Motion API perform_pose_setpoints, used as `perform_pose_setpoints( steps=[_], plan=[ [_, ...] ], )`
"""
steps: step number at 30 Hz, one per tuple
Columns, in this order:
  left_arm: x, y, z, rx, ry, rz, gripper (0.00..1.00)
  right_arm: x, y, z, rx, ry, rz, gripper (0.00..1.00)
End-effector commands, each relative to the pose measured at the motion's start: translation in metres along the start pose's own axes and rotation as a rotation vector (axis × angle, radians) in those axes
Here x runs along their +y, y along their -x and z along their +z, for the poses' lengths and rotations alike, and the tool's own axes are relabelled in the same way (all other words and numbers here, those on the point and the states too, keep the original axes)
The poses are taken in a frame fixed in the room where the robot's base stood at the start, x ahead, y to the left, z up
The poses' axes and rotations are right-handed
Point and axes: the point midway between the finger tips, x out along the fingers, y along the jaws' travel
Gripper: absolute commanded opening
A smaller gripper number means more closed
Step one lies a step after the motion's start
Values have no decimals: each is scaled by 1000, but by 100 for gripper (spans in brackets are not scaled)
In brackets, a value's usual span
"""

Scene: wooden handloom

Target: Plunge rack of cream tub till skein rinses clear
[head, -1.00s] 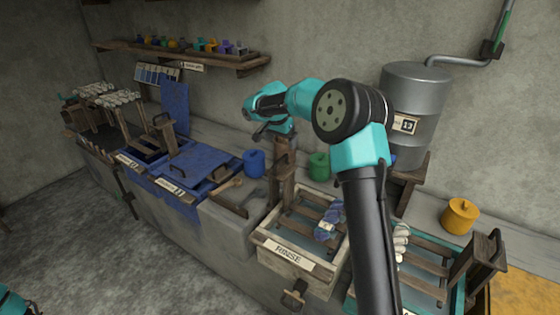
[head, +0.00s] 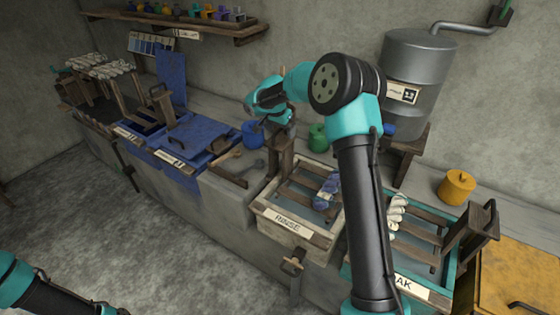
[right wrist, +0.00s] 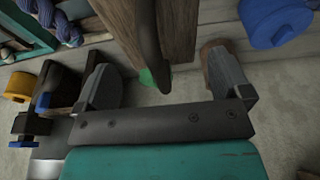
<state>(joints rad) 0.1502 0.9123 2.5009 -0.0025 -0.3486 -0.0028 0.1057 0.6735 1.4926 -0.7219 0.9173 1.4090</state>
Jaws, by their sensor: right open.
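The cream tub (head: 268,222) labelled RINSE stands at the middle of the bench. Its wooden rack has slats and a tall upright handle post (head: 280,165) at its back left. A blue-grey skein (head: 326,190) hangs on the rack over the water; it also shows in the right wrist view (right wrist: 66,28). My right gripper (head: 268,124) is at the top of the post. In the right wrist view its open fingers (right wrist: 160,68) stand on either side of the wooden post (right wrist: 150,28), with gaps visible. My left gripper is out of view; only its arm (head: 45,296) shows at lower left.
A teal tub (head: 452,285) with a pale skein (head: 397,215) stands to the right, and blue vats (head: 200,135) to the left. Blue (head: 252,133), green (head: 318,138) and yellow (head: 456,186) pots stand along the back. A metal drum (head: 418,65) is behind.

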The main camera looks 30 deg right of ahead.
Motion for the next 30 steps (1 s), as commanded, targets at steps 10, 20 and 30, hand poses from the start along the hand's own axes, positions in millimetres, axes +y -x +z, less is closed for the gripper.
perform_pose_setpoints(
  steps=[10,20,30],
  plan=[
    [0,0,0,0,0,0,0,0,-7,2,-1,0,0,96],
    [0,0,0,0,0,0,0,0,-7,2,-1,0,0,85],
    [0,0,0,0,0,0,0,0,-7,2,-1,0,0,53]
  ],
)
